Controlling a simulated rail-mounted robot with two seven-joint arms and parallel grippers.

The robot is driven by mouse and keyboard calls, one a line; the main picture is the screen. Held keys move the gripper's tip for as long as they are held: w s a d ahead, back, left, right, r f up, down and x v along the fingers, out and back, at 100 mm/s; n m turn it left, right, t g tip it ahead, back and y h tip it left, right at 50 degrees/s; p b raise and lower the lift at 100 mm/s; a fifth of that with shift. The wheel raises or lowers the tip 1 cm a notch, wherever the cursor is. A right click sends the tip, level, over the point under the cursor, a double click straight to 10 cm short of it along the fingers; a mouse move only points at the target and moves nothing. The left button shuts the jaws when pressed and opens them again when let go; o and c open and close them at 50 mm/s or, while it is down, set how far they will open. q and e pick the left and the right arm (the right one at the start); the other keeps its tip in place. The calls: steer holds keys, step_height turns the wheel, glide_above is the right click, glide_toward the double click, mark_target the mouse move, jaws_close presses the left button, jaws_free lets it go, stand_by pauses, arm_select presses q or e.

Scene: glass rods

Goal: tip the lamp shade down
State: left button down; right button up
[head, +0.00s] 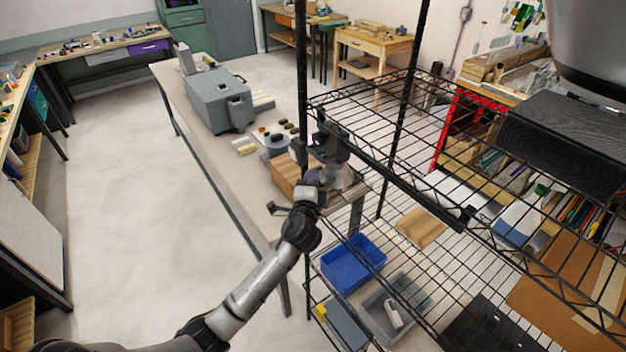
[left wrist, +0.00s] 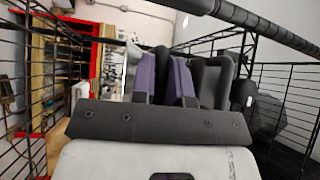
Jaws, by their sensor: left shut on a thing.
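The lamp (head: 334,146) is dark grey and stands at the end of the long bench, close behind the wire rack's post. The gripped edge is mostly hidden. My right gripper is not in view.
The black wire rack (head: 400,185) stands just right of my left arm. A wooden block (head: 288,178) and a grey machine (head: 220,100) are on the bench (head: 205,150). A blue bin (head: 352,265) sits on a lower shelf. The floor at left is clear.

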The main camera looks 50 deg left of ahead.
arm_select(q)
steer(key=shift+r, duration=0.25)
steer(key=c, duration=1.2)
jaws_free()
steer(key=shift+w, duration=0.1)
steer(key=shift+o, duration=0.4)
steer(key=shift+f, duration=0.1)
steer(key=b+v, duration=0.3)
steer(key=v, duration=1.1)
steer(key=shift+a, duration=0.1)
